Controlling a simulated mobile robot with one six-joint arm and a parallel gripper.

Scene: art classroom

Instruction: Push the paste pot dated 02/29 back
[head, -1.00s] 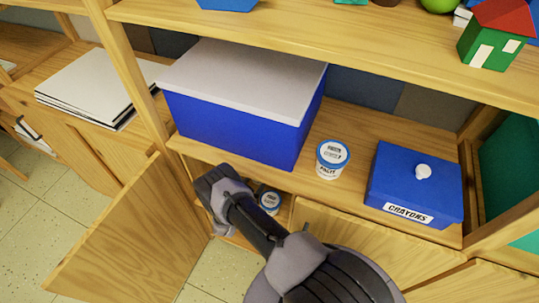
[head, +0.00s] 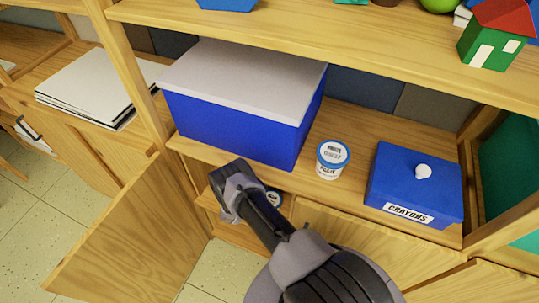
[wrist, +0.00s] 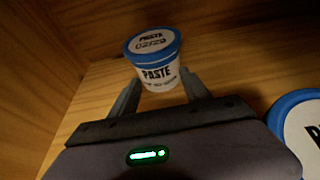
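A white paste pot with a blue-rimmed lid (wrist: 153,58) stands upright on a wooden shelf in the wrist view. Its lid carries a date that looks like 02/29, though the print is small. My gripper (wrist: 161,82) is open, with one finger on each side of the pot's lower front; I cannot tell whether they touch it. A second paste pot (wrist: 300,128) is partly in view at the right, close to my gripper. In the head view a pot (head: 274,199) shows inside the lower cupboard, partly behind my arm. My gripper is hidden there.
Wooden walls (wrist: 50,60) enclose the pot's shelf at left and back. Above, a blue box with a grey lid (head: 240,110), another paste pot (head: 331,160) and a blue crayons box (head: 415,187) stand on the countertop. An open cupboard door (head: 130,235) is at left.

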